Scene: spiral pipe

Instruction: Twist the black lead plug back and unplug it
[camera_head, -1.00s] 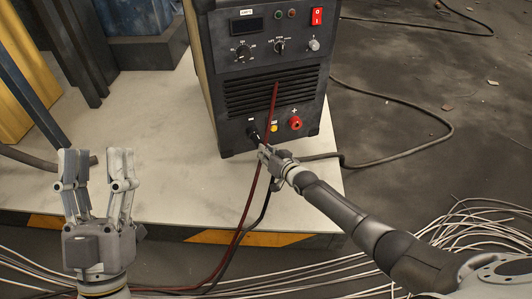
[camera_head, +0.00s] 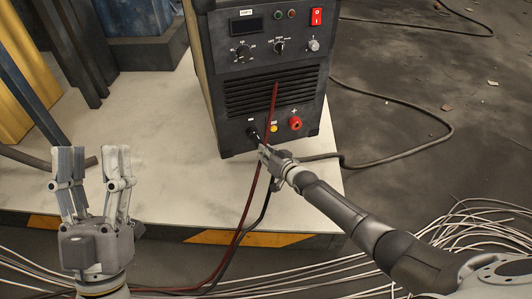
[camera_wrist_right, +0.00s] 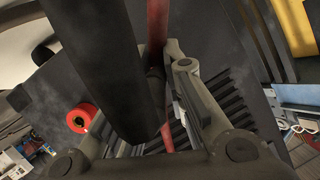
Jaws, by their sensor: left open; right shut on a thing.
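The welding machine (camera_head: 265,70) stands upright on the pale platform. The black lead plug (camera_head: 254,134) is at the left socket, low on the machine's front; how far it sits in the socket is hard to see. My right gripper (camera_head: 264,151) is shut on it from the front right. In the right wrist view a thick black cylinder (camera_wrist_right: 100,60) passes close to the camera, in front of the gripper's fingers (camera_wrist_right: 180,85), and hides much of the grip. The black lead (camera_head: 266,200) hangs below. My left gripper (camera_head: 92,150) is open and empty at the left, apart from the machine.
A red lead (camera_head: 248,200) hangs across the machine's front beside the right gripper. The red plus socket (camera_head: 295,123) and a yellow one (camera_head: 274,128) are just right. Loose white cables (camera_head: 470,225) lie at the lower right. The platform (camera_head: 155,110) is bare left of the machine.

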